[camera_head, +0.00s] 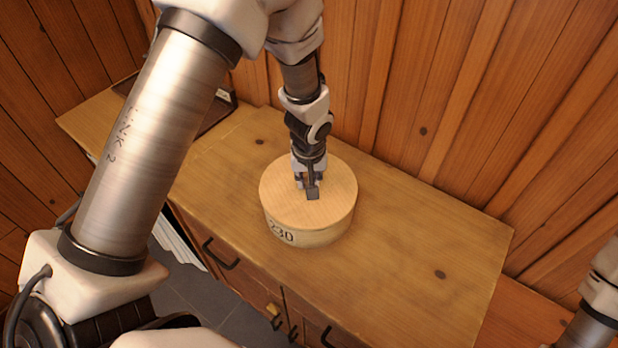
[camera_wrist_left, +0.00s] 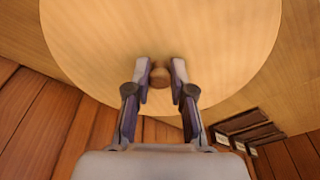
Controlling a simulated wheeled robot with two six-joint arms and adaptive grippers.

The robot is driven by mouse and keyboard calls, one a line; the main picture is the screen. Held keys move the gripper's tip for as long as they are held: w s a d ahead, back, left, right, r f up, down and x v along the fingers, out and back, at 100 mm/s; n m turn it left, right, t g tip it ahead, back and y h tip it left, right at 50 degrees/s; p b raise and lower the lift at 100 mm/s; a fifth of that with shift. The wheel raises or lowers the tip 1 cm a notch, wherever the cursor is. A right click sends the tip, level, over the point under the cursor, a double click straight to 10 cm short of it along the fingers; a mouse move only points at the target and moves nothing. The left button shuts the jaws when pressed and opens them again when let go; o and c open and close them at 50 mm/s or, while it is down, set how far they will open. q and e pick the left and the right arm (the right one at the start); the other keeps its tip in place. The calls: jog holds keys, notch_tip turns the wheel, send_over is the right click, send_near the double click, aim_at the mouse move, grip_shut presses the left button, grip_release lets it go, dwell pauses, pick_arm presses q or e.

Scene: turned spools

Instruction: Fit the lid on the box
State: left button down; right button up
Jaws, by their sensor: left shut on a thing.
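The lid (camera_head: 335,182) is a round, pale wooden disc with a small brown knob (camera_wrist_left: 160,76) on top. It sits level over the round wooden box (camera_head: 322,236), whose side bears the number 230. No clear gap shows between lid and box, and I cannot tell whether the lid is fully seated. My left gripper (camera_head: 309,190) points down at the lid's middle and is shut on the knob. In the left wrist view the fingertips (camera_wrist_left: 161,72) stand on either side of the knob, over the lid's face (camera_wrist_left: 215,40). My right gripper is out of view.
The box stands on a wooden cabinet (camera_head: 420,270) with dark handles on its front. Bare top lies to its right. A dark-framed item (camera_head: 215,112) lies at the back left, and also shows in the left wrist view (camera_wrist_left: 245,125). A plank wall rises close behind.

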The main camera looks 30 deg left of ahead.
pick_arm(q)
jog(key=shift+w, duration=0.1)
jog(key=shift+f, duration=0.15)
jog(key=shift+f+b, duration=0.15)
jog(key=shift+b, duration=0.2)
jog(key=c, duration=0.5)
grip_release()
dwell(0.4)
jog(key=shift+r+p, duration=0.6)
jog(key=shift+r, duration=0.2)
